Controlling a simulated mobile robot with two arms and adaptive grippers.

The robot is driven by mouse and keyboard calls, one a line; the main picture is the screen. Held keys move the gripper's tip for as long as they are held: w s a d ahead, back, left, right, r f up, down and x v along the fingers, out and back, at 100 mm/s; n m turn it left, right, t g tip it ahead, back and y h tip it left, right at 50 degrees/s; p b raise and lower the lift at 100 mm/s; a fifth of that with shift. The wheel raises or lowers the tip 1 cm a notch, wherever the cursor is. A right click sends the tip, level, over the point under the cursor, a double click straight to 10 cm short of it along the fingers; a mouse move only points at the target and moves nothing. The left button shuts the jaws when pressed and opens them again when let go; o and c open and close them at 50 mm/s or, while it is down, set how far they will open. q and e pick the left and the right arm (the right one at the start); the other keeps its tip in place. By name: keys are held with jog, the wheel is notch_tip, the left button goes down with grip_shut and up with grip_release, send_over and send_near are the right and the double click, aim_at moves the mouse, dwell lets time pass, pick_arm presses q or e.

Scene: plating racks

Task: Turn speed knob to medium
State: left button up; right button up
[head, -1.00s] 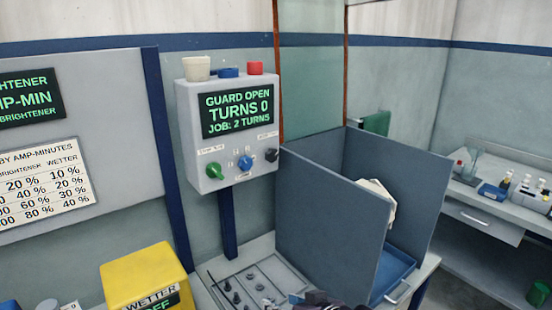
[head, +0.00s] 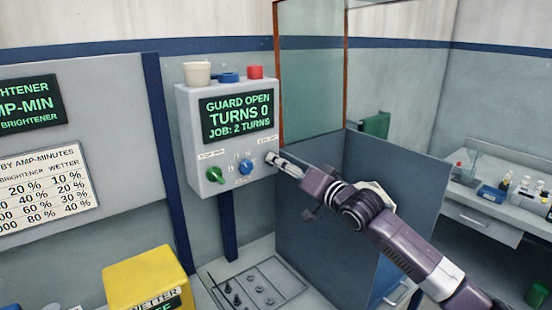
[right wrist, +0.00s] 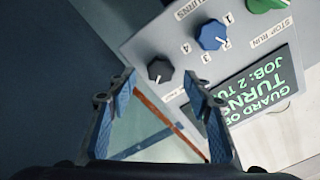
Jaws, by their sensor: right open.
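The grey control box (head: 190,130) hangs on the wall at the left of centre in the head view. A dark knob (right wrist: 160,72), a blue knob (right wrist: 211,35) and a green knob (right wrist: 264,4) show on its face in the right wrist view. The blue one is marked with turn numbers, the green one stop and run. The dark knob's label is not readable. My right gripper (head: 272,159) is at the box's right lower corner, over the dark knob. In the right wrist view its open fingers (right wrist: 158,84) frame that knob; contact is not clear. My left gripper is out of view.
The display (head: 238,117) reads guard open, turns 0, job 2 turns. A grey-blue open-topped enclosure (head: 310,215) stands below right of the box, behind my right arm. A yellow box (head: 145,277) stands at lower left.

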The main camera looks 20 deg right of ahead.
jog(key=shift+p+x, duration=0.35)
jog(key=shift+x, duration=1.25)
jog(key=shift+c, duration=0.6)
jog(key=c, duration=1)
